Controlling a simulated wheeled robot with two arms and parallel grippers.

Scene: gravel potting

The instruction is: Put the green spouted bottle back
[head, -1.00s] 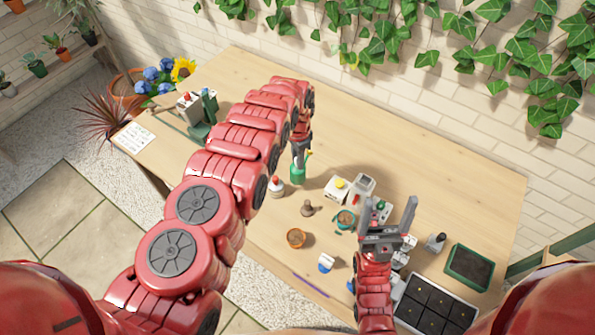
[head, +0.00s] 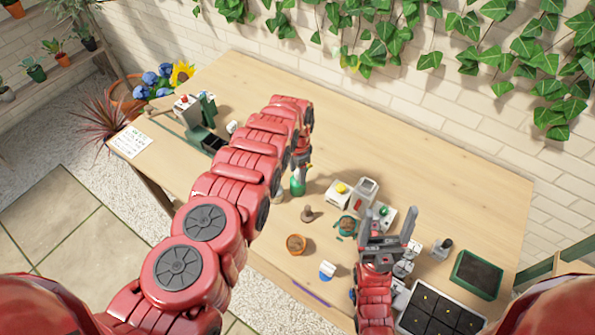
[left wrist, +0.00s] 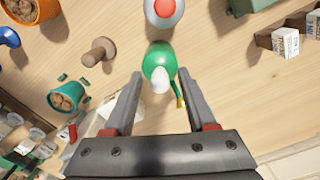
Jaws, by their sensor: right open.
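The green spouted bottle (head: 298,186) is upright below my left gripper (head: 301,160), near the middle of the table.
A red-topped white bottle (left wrist: 164,10) stands close to the green bottle. A brown dibber (head: 308,214), a terracotta pot (head: 295,243) and a teal pot (head: 346,227) stand nearer the front. A yellow-topped white box (head: 340,193) is to the right. The table's back is clear.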

